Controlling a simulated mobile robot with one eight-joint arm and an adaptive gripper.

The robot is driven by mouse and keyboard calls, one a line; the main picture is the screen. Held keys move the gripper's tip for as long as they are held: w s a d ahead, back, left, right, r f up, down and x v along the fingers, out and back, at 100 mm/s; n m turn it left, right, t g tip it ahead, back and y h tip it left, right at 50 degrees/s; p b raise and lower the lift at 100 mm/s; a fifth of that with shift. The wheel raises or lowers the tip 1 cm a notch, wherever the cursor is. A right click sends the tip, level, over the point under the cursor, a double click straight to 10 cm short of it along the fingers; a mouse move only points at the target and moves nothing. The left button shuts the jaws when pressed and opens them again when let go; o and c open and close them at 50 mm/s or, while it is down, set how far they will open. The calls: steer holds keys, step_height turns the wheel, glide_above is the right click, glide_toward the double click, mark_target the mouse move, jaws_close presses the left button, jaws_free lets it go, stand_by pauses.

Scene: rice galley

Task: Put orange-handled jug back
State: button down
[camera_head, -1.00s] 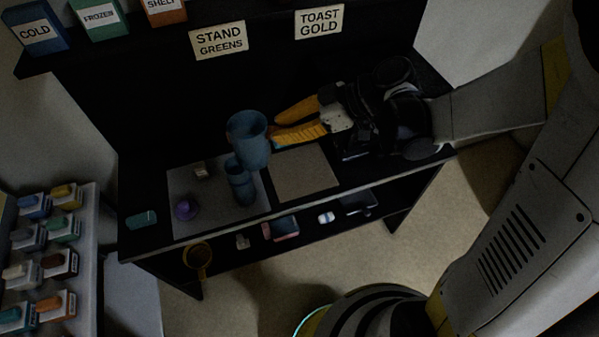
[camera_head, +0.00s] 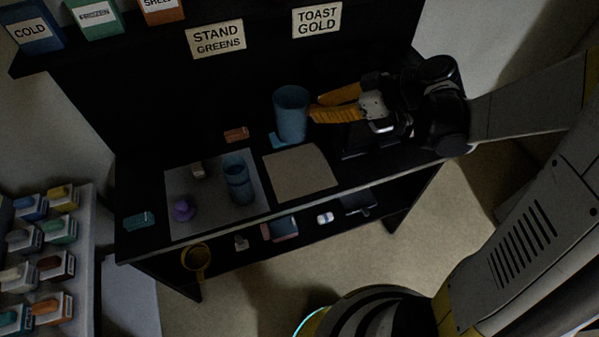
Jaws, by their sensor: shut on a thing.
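A blue jug (camera_head: 291,116) is upright at my gripper's fingertips, toward the back of the black counter. My gripper (camera_head: 314,111) has yellow-orange fingers and is shut on the jug from the right. No separate orange handle can be made out; the fingers cover that side. I cannot tell whether the jug's base touches the counter. A second blue vessel (camera_head: 239,180) stands on the grey mat (camera_head: 215,209) at the left. A tan square mat (camera_head: 301,172) lies bare in front of the held jug.
A purple object (camera_head: 183,211) and a small pinkish block (camera_head: 198,171) are on the grey mat. A brown-orange block (camera_head: 236,134) lies behind it. A teal block (camera_head: 139,221) is at the left end. The lower shelf holds a yellow ring-shaped item (camera_head: 197,259) and several small things.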

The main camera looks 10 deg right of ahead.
steer(key=shift+w+d+m+t, duration=0.15)
steer(key=shift+w+d+m, duration=0.1)
steer(key=shift+d, duration=0.2)
steer(key=shift+w+d+m+t, duration=0.15)
steer(key=shift+w+d, duration=0.05)
steer(key=shift+d, duration=0.25)
steer(key=shift+f, duration=0.1)
step_height(320, 180, down, 14)
steer(key=b, duration=0.9)
steer(key=shift+b, duration=0.3)
step_height(320, 180, down, 6)
steer(key=b, duration=0.5)
steer(key=shift+f+b, duration=0.5)
steer(key=shift+b, duration=0.25)
steer(key=c, duration=1.2)
jaws_free()
